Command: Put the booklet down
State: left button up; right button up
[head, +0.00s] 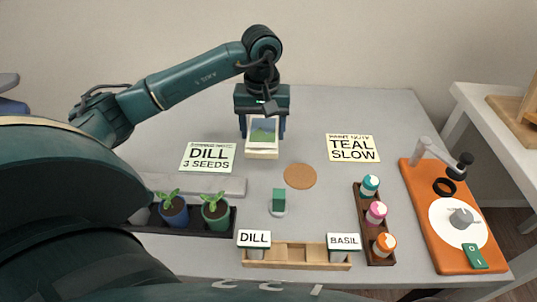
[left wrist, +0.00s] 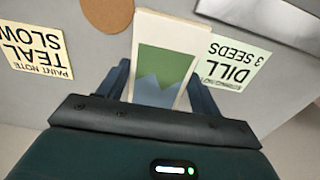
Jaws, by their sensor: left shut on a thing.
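The booklet (head: 263,131) is a small cream block with a green and blue picture on its cover. My left gripper (head: 263,124) points down and is shut on it, one finger on each side. The booklet is near the back middle of the grey table (head: 380,103); I cannot tell whether its lower edge touches the top. In the left wrist view the booklet (left wrist: 166,60) shows between the two fingers, cover facing the camera. My right gripper is not in view.
A green DILL note (head: 208,157) lies left of the booklet and a yellow TEAL note (head: 352,148) right. A cork disc (head: 300,176) lies in front. Plant pots (head: 173,213), a wooden rack (head: 296,257), paint bottles (head: 376,212) and an orange board (head: 422,218) stand nearer.

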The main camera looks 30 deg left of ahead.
pick_arm(q)
notch_tip(320, 180, down, 6)
jog(key=shift+f, duration=0.4)
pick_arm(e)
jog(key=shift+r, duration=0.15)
pick_arm(q)
jog(key=shift+f+b, duration=0.25)
jog(key=shift+b, duration=0.1)
jog(key=o, duration=1)
jog(key=shift+r, duration=0.1)
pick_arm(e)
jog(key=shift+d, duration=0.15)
